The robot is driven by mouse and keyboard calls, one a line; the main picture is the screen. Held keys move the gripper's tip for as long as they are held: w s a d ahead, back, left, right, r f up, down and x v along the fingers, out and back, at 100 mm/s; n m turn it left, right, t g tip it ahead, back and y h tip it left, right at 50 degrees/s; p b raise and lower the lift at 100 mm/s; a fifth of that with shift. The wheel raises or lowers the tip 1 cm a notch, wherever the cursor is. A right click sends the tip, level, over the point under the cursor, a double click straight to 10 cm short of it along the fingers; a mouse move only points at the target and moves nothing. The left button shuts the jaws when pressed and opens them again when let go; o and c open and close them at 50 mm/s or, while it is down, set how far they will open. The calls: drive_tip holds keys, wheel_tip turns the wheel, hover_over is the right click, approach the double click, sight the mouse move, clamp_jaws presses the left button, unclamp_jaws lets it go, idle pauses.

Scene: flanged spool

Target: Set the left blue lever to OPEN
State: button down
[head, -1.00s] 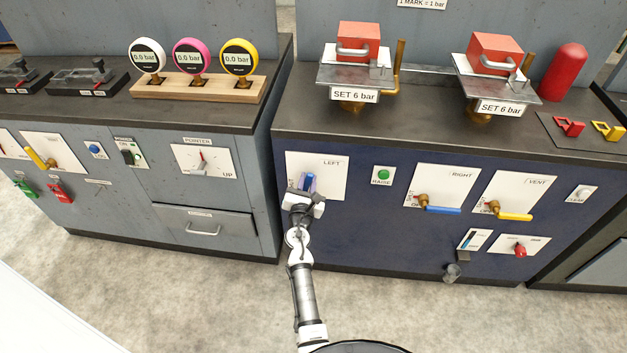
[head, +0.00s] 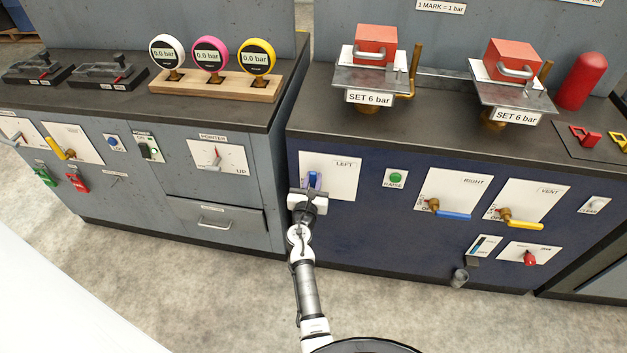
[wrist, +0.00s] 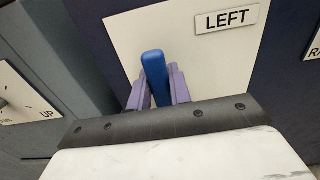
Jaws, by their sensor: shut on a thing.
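The left blue lever (wrist: 155,76) stands in front of the white plate labelled LEFT (wrist: 195,28). In the wrist view it points roughly up the plate, with a slight lean. My gripper (wrist: 158,88) has its two purple fingers on either side of the lever, shut on it. In the head view the lever (head: 313,179) shows as a small blue piece above my gripper (head: 311,186). The lever's pivot and any OPEN mark on this plate are hidden by my gripper.
To the right are a green RAISE button (head: 396,178), the right blue lever (head: 453,215) lying sideways, and the yellow VENT lever (head: 520,223). A grey cabinet with a POINTER dial (head: 217,157) stands to the left. The floor in front is clear.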

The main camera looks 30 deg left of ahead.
drive_tip(key=c, duration=1.3)
unclamp_jaws()
drive_tip(key=b+v, duration=0.1)
drive_tip(key=v, duration=1.2)
drive_tip(key=shift+s, duration=0.4)
